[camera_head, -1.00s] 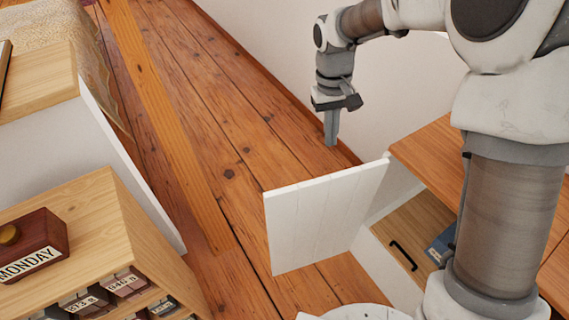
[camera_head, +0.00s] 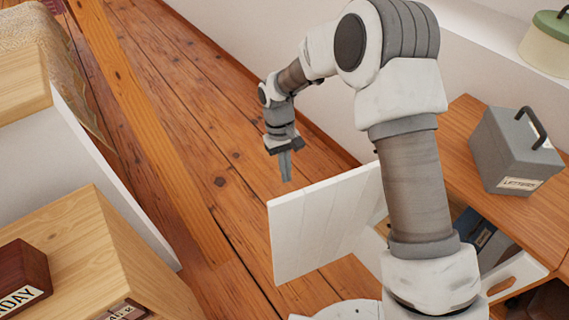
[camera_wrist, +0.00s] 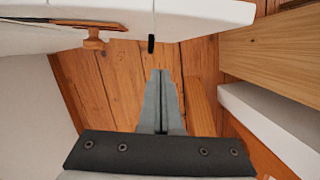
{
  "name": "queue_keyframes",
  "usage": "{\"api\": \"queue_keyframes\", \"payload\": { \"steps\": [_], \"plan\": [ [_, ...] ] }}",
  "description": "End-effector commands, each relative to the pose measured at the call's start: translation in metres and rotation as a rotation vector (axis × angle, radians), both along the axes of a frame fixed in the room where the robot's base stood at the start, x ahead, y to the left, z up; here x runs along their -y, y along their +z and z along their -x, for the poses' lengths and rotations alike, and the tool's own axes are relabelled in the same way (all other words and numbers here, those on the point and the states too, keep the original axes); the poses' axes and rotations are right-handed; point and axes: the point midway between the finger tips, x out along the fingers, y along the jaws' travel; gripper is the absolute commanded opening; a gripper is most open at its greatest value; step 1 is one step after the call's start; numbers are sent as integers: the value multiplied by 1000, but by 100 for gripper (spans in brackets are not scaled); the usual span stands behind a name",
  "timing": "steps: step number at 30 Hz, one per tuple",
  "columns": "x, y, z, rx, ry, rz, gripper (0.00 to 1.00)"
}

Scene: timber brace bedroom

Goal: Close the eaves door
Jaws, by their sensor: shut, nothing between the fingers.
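The eaves door (camera_head: 322,222) is a white planked panel that stands open, out from the low wall on the right, in the head view. My arm hides its right end. My gripper (camera_head: 287,180) is shut and empty, pointing down beyond the door's top edge and apart from it in the picture. In the wrist view the closed fingers (camera_wrist: 160,75) point at a white panel (camera_wrist: 200,18) across the top, probably the door, with a small black pull (camera_wrist: 151,44) at its edge. I cannot tell how far the fingertips are from it.
A wooden worktop (camera_head: 460,150) on the right carries a grey letter box (camera_head: 515,150). A wooden cabinet (camera_head: 85,250) and a white panel (camera_head: 110,180) stand at left.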

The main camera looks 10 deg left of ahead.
Motion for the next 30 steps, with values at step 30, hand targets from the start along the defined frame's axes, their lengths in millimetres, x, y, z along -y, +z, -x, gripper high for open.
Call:
{"api": "queue_keyframes", "payload": {
  "steps": [30],
  "plan": [
    [29, -35, 39, 1, -1, 0, 0]
  ]
}}
